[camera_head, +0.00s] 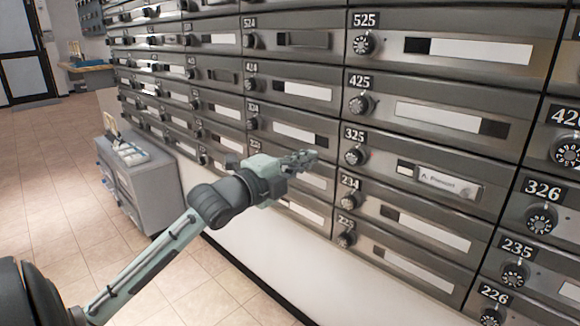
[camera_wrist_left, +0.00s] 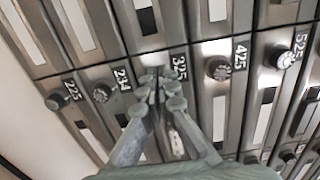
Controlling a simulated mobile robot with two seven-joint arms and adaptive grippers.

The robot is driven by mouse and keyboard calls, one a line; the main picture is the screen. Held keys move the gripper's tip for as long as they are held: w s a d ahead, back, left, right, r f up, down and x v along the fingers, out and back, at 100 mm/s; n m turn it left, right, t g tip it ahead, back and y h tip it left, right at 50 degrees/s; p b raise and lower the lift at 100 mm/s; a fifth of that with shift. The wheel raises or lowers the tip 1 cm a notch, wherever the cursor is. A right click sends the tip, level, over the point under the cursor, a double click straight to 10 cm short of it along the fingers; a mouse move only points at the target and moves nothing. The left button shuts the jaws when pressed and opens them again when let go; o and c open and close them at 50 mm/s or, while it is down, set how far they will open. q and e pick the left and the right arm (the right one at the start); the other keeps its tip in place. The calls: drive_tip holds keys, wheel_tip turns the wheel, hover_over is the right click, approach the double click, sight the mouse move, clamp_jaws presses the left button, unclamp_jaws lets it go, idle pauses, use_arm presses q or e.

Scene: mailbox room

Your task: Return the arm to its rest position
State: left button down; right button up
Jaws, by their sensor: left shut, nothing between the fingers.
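My left arm (camera_head: 150,262) reaches in from the lower left in the head view. Its gripper (camera_head: 312,157) is in front of the mailbox wall, left of box 325 (camera_head: 400,150). In the left wrist view the gripper (camera_wrist_left: 160,86) has its fingertips together with nothing between them, in front of the box marked 325 (camera_wrist_left: 178,66). Whether the fingertips touch the box front cannot be told. A name label (camera_head: 450,184) shows on box 325 in the head view. My right gripper is not in view.
The mailbox wall (camera_head: 440,90) fills the right side, with round dials jutting out. A grey cabinet (camera_head: 165,190) stands against the wall at the left, with small items on top. The tiled floor (camera_head: 45,190) is open at the left. A door (camera_head: 25,70) is far left.

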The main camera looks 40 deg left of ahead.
use_arm(q)
drive_tip(key=shift+s+a, duration=0.15)
drive_tip(key=shift+s, duration=1.85)
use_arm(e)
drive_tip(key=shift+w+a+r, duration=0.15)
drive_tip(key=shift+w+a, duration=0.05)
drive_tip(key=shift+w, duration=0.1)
